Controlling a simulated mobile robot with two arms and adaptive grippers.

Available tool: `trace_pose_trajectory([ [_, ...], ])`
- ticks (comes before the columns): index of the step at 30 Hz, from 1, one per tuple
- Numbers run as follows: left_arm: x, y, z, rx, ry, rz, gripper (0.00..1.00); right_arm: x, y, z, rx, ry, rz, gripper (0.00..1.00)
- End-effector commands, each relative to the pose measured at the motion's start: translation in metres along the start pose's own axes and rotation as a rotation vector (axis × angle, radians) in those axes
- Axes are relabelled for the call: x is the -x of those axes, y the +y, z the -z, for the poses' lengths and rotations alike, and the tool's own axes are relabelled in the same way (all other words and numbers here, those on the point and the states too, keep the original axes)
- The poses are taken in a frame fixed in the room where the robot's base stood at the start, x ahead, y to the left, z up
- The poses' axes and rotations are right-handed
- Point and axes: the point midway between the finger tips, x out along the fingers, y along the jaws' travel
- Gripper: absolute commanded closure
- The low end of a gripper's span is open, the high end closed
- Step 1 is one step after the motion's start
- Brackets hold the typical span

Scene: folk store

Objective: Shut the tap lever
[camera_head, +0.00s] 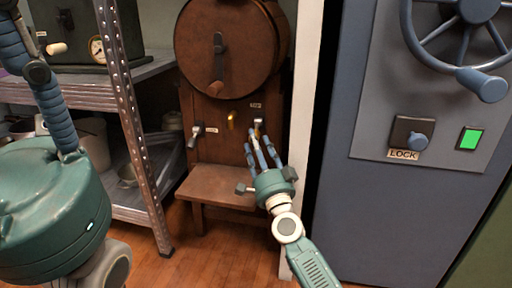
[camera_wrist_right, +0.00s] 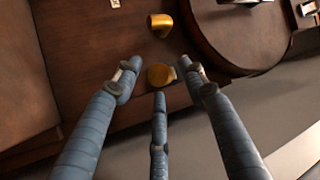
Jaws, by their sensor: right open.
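A wooden cabinet (camera_head: 222,158) carries a row of tap fittings. At its right is a small metal tap lever (camera_head: 258,123) with a pale label above it. In the right wrist view, a round brass end with a grey part (camera_wrist_right: 160,75) shows between my fingers. My right gripper (camera_head: 262,143) is open in front of it; in the right wrist view its fingers (camera_wrist_right: 160,85) are spread around it, and I cannot tell whether they touch. A brass spout (camera_head: 231,120) is left of it, also in the wrist view (camera_wrist_right: 160,22). My left gripper (camera_head: 50,95) shows partly, close up.
Another lever (camera_head: 195,133) is on the cabinet's left. A round wooden drum with a crank (camera_head: 217,60) is above, and a wooden ledge (camera_head: 220,186) below. A metal shelf (camera_head: 135,125) stands left. A blue-grey safe door (camera_head: 355,205) stands right, beyond a white post (camera_head: 306,60).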

Motion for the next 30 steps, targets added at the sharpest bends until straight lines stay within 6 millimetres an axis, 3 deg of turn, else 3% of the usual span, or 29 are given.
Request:
trace_pose_trajectory([
  [11,-0.002,0.001,0.002,-0.001,0.006,-0.003,0.6,-0.006,-0.001,0.0,-0.001,0.0,0.0,0.58],
  [16,-0.002,0.001,0.002,-0.001,0.006,-0.003,0.6,-0.006,-0.001,-0.001,-0.001,-0.001,0.0,0.92],
  [18,-0.002,0.001,0.002,0.0,0.006,-0.003,0.6,-0.006,-0.001,-0.001,-0.001,-0.002,0.0,1.0],
  [27,-0.008,0.0,0.003,0.0,0.014,-0.002,0.6,-0.007,-0.004,-0.001,-0.005,-0.005,-0.005,1.0],
  [30,0.002,-0.004,-0.011,0.003,-0.037,0.012,0.6,-0.007,-0.006,-0.001,-0.01,-0.008,-0.016,1.0],
])
